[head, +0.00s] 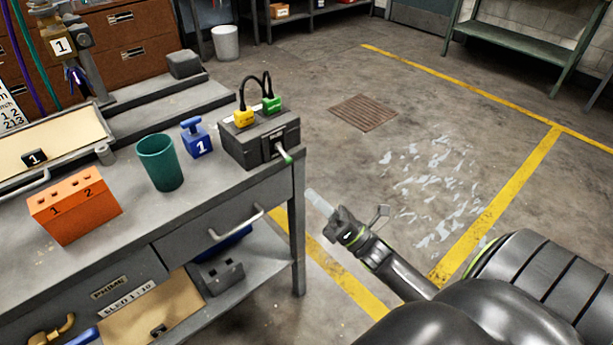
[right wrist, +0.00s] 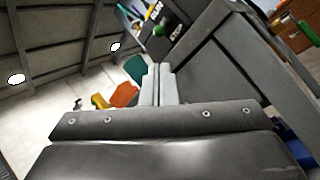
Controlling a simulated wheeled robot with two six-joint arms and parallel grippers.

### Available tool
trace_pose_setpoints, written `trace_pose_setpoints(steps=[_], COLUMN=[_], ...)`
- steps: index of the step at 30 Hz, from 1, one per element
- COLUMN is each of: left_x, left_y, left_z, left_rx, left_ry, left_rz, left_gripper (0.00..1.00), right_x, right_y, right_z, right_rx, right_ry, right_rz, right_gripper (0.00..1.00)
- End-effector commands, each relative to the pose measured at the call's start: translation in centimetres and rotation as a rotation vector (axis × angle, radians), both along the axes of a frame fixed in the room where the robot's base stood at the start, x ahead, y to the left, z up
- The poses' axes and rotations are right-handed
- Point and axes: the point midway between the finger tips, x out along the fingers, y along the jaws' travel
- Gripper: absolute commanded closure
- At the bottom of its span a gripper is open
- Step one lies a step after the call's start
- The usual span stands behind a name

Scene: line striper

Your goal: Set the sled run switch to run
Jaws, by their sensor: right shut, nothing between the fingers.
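A dark grey box (head: 258,140) stands at the right end of the workbench, with a yellow plug (head: 243,118) and a green plug (head: 271,104) joined by black cables on top. A short lever with a green tip (head: 286,158) sticks out of its right side; I take it for the sled run switch. In the right wrist view the green tip (right wrist: 158,31) shows just beyond my fingers. My right gripper (head: 312,195) is shut and empty, off the bench end, below and right of the lever and apart from it. My left gripper is not in view.
On the bench (head: 221,190) stand a teal cup (head: 160,163), a blue block marked 1 (head: 196,139) and an orange block (head: 75,206). A drawer handle (head: 237,224) juts from the bench front. The floor (head: 330,75) beyond the bench end is open.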

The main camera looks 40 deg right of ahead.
Motion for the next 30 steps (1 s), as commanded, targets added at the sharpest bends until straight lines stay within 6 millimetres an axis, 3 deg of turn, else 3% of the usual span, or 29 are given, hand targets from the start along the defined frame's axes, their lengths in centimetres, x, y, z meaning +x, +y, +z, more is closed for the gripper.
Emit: trace_pose_setpoints(steps=[13, 30], left_x=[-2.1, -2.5], left_y=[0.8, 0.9], left_z=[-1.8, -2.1], left_rx=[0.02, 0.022], left_ry=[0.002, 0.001], left_rz=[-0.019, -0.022], left_gripper=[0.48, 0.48], right_x=[5.9, 6.7], right_y=[2.5, 2.8], right_z=[4.1, 4.5], right_rx=[0.002, 0.001], right_ry=[-0.002, 0.002], right_rz=[0.001, -0.001], right_gripper=[1.0, 1.0])
